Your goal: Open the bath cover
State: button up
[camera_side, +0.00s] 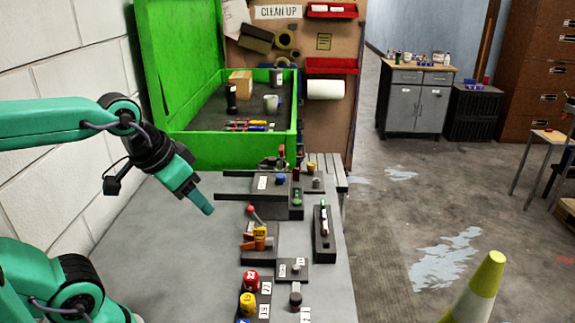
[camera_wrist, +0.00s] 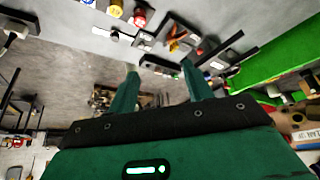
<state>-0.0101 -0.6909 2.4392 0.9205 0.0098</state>
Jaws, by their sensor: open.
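A green open-topped tub (camera_side: 235,154) stands at the back of the grey bench. A tall green panel (camera_side: 180,55) rises steeply along its left side and looks like its raised cover; no other cover is clear to me. The tub's inside is in plain sight. My gripper (camera_side: 203,203) points down and right in the side view, in the air in front of the tub, apart from it. In the wrist view my gripper (camera_wrist: 161,74) has its two fingers apart with nothing between them. Green bodywork (camera_wrist: 270,65) shows at the right there.
The tub holds a box (camera_side: 240,82), a mug (camera_side: 271,104) and several tools. On the bench are dark fixtures, a red-knobbed lever (camera_side: 252,209), an orange-yellow part (camera_side: 259,238) and numbered caps (camera_side: 251,281). The bench's left part is clear. A white wall (camera_side: 60,60) bounds the left.

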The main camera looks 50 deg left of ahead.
jog(key=w+a+r+g, duration=0.15)
jog(key=w+r, duration=0.25)
jog(key=w, duration=0.5)
jog(key=g, duration=0.4)
send_over(280, 175)
jog(key=f, duration=1.1)
jog(key=shift+s+d, duration=0.2)
jog(key=shift+d, duration=0.15)
jog(key=shift+w+a+f, duration=0.15)
jog(key=shift+a+f, duration=0.05)
jog(key=shift+f, duration=0.1)
jog(key=shift+f, duration=0.1)
jog(key=shift+f, duration=3.8)
grip_shut()
